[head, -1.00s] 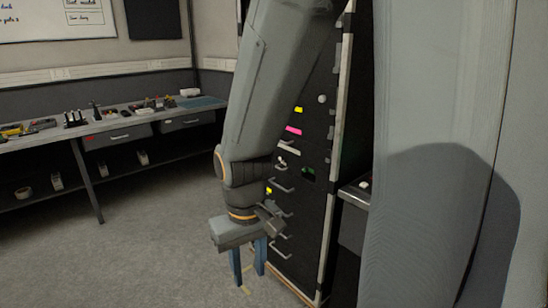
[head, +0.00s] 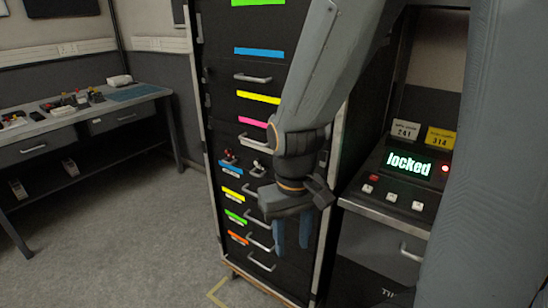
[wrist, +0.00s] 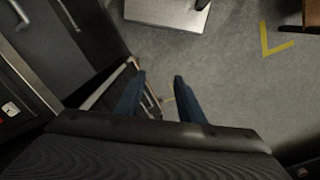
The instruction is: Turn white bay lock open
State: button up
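A tall black cabinet (head: 265,30) with coloured strips and metal handles stands in the middle of the head view. Two small lever-like fittings, a left one (head: 229,163) and a right one (head: 258,170), sit on its front below the pink strip (head: 253,122). A pale bar (head: 254,140) lies just above them; I cannot tell if it is a white label or a handle. I cannot tell which fitting is the white bay lock. My gripper (head: 293,234) points down in front of the lower right cabinet front, fingers apart and empty. The wrist view also shows the open gripper (wrist: 160,92).
Right of the cabinet, a console (head: 398,182) has a lit display reading "locked", a red light and several buttons. A workbench (head: 75,122) is at left. Floor between is clear.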

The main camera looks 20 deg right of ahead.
jog(key=w+d+f+n+g+h+b, duration=0.2)
jog(key=w+d+f+n+h+b, duration=0.3)
jog(key=f+n+h, duration=0.1)
jog(key=n+t+h+b, duration=0.7)
jog(key=n+t+h, duration=0.25)
jog(key=t, duration=0.25)
send_near(256, 163)
jog(key=shift+y, duration=0.45)
jog(key=x, duration=0.8)
jog(key=shift+s+r+p, duration=0.1)
jog(key=shift+r+p, duration=0.1)
jog(key=shift+p, duration=0.1)
grip_shut()
